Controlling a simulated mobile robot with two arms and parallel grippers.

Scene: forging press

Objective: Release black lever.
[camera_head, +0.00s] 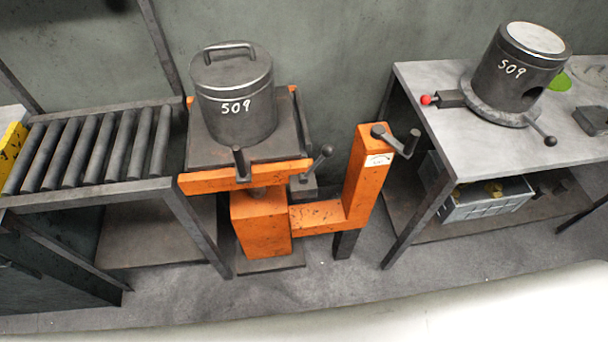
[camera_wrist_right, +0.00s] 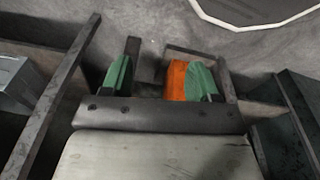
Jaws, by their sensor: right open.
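In the head view, a black lever with a ball knob (camera_head: 322,158) rises at a slant beside the orange press stand (camera_head: 262,222). Another black ball-ended lever (camera_head: 543,130) sticks out from the base of the dark cylinder on the right table. A dark crank handle (camera_head: 397,140) sits on top of the orange post (camera_head: 362,185). In the right wrist view my right gripper (camera_wrist_right: 160,82) is open, with green pads apart. An orange part (camera_wrist_right: 176,80) shows beside its right pad; I cannot tell whether they touch. Neither gripper shows in the head view.
A lidded pot marked 509 (camera_head: 235,100) stands on the press plate. A roller conveyor (camera_head: 95,150) is at left. The right table (camera_head: 440,145) holds the cylinder marked 509 (camera_head: 512,75); a grey crate (camera_head: 487,205) is below. The floor in front is clear.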

